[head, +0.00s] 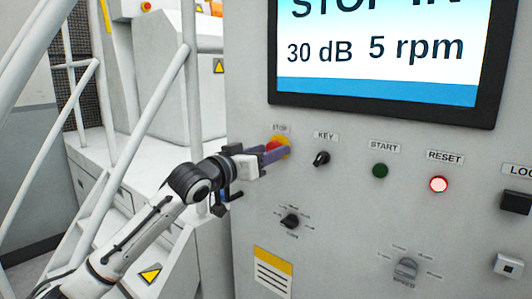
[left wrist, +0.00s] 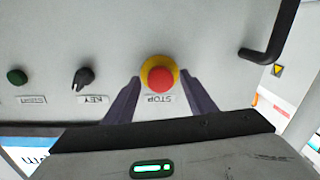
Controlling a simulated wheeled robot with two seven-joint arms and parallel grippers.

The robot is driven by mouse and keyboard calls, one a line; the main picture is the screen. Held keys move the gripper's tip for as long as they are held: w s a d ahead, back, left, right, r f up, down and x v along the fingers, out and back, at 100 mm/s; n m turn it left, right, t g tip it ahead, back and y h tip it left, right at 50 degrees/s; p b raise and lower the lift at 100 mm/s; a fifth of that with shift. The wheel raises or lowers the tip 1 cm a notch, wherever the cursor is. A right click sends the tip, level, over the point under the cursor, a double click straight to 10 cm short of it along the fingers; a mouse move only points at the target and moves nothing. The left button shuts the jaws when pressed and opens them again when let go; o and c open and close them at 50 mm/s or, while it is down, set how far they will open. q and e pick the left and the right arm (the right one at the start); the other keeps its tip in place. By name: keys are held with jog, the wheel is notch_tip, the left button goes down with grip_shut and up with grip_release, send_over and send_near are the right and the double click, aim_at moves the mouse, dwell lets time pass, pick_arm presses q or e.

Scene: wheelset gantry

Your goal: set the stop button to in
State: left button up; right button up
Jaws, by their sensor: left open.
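The stop button is a red mushroom head on a yellow ring, under a STOP label on the light grey panel. In the head view the stop button (head: 273,145) is partly hidden by my left gripper (head: 270,156). In the left wrist view the stop button (left wrist: 161,78) appears between the two dark fingers of my left gripper (left wrist: 160,84), which are spread apart with one on each side. I cannot tell whether they touch it. The screen (head: 375,50) above shows cut-off text like "STOP IN", with "30 dB 5 rpm" below. My right gripper is not in view.
Right of the stop button are the key switch (head: 321,158), green start button (head: 380,170) and lit reset button (head: 439,184). A rotary knob (head: 290,221) and the speed knob (head: 405,269) sit lower. White railings (head: 150,95) stand at the left. A dark handle (left wrist: 275,35) shows in the wrist view.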

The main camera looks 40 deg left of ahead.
pick_arm(q)
jog(key=s+b, duration=0.2)
jog(key=s, duration=0.8)
jog(key=shift+s+a, duration=0.15)
jog(key=s+d+f+g, duration=0.2)
jog(key=d+f, duration=0.1)
jog(key=f, duration=0.8)
jog(key=s+d+f+m+g, duration=0.1)
jog(key=d+f, duration=0.1)
jog(key=f, duration=1)
jog(key=s+d+f+g, duration=0.2)
jog(key=d+f, duration=0.1)
jog(key=f, duration=0.8)
jog(key=s+d+f+m+g+h+p, duration=0.1)
jog(key=s+d+f+g, duration=0.3)
jog(key=s+d+f, duration=1.3)
jog(key=s+f+m+h, duration=0.1)
jog(key=s, duration=0.2)
jog(key=shift+f+m+p, duration=0.3)
